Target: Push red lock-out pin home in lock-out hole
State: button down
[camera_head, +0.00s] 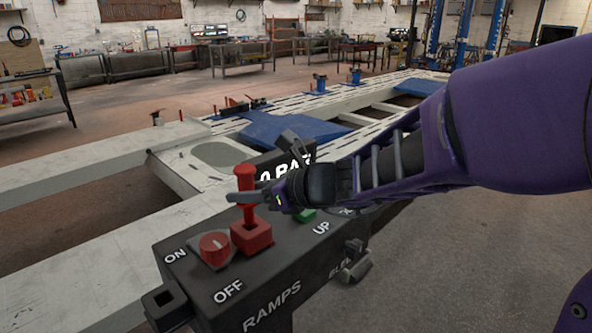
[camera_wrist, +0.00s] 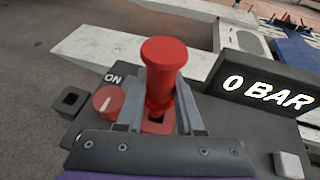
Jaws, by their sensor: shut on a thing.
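The red lock-out pin (camera_head: 246,177) stands upright over the red lock-out block (camera_head: 252,240) on the black control box. Its wide round head (camera_wrist: 164,52) is on top in the wrist view. My gripper (camera_head: 244,197) is shut on the pin's shaft below the head, with one grey finger on each side. The shaft's lower end meets the red block (camera_wrist: 155,126) at its dark hole. How deep it sits in the hole is hidden. A length of shaft shows between the fingers and the block.
A red rotary knob (camera_head: 214,248) with ON and OFF marks sits left of the block. A green button (camera_head: 305,215) lies to the right, partly behind my gripper. The 0 BAR display (camera_wrist: 268,92) stands close behind. The frame bench (camera_head: 200,160) extends beyond.

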aim_at(253, 215)
jog(key=shift+f+b, duration=0.5)
jog(key=shift+f, duration=2.05)
jog(key=shift+c, duration=2.3)
grip_release()
